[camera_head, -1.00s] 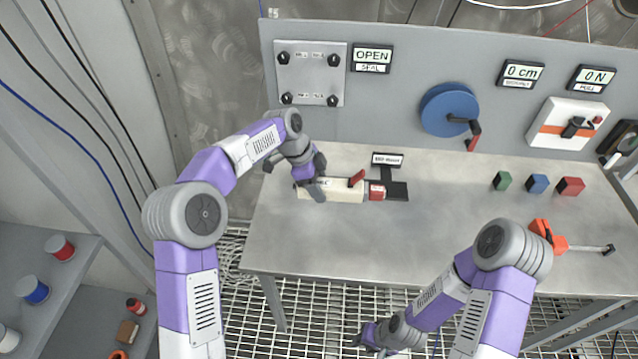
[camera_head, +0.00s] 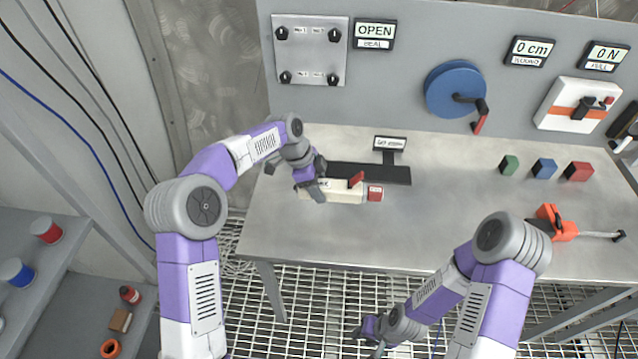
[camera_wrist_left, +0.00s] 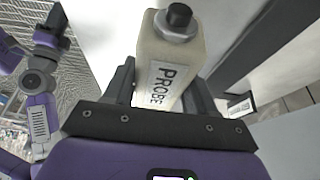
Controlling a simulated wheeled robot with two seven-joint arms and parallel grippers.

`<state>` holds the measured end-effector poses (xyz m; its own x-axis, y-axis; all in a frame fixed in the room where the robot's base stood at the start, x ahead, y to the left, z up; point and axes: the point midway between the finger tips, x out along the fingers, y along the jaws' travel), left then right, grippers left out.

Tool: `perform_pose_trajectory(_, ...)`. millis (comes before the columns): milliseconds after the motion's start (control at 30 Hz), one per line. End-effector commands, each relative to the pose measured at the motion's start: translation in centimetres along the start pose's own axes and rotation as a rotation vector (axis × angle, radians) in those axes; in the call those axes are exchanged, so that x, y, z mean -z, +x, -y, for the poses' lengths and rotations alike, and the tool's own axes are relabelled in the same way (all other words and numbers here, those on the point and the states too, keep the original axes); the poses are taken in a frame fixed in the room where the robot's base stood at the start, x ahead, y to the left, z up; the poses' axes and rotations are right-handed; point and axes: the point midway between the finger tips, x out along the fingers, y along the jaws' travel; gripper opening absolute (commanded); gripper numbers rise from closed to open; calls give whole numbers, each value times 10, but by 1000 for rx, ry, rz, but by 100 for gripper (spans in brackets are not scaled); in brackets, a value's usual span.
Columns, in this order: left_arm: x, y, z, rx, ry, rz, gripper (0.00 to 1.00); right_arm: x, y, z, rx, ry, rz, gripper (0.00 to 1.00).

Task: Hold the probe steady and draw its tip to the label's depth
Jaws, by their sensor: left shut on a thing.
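The probe (camera_head: 345,190) is a cream block with a red lever on top and a red end (camera_head: 375,194) at the right. My left gripper (camera_head: 318,188) is shut around its left part, over the table. The left wrist view shows the probe (camera_wrist_left: 172,62) between both fingers, its PROBE lettering and a black knob at its end. A small sign (camera_head: 390,143) stands on the black holder (camera_head: 395,174) just behind the probe; its text is too small to read. My right gripper (camera_head: 368,332) hangs low in front of the table; its jaws are unclear.
A blue reel (camera_head: 452,88) with a crank is on the back panel. Displays read OPEN (camera_head: 375,31), 0 cm (camera_head: 528,47) and 0 N (camera_head: 605,55). Green, blue (camera_head: 544,168) and red blocks and an orange tool (camera_head: 556,224) lie at the right. The table's middle is clear.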

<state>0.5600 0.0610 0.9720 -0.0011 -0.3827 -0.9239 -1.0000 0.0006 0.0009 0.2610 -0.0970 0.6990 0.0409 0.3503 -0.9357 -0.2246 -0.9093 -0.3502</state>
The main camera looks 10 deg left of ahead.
Motion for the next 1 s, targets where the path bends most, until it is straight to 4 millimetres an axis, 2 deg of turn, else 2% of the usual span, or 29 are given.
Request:
perform_pose_trajectory(800,-25,61,0,1,0,-1,19,2,38,-14,0,0,0,36)
perform_pose_trajectory(1000,-28,69,0,2,1,-1,19,2,43,-16,0,0,0,36)
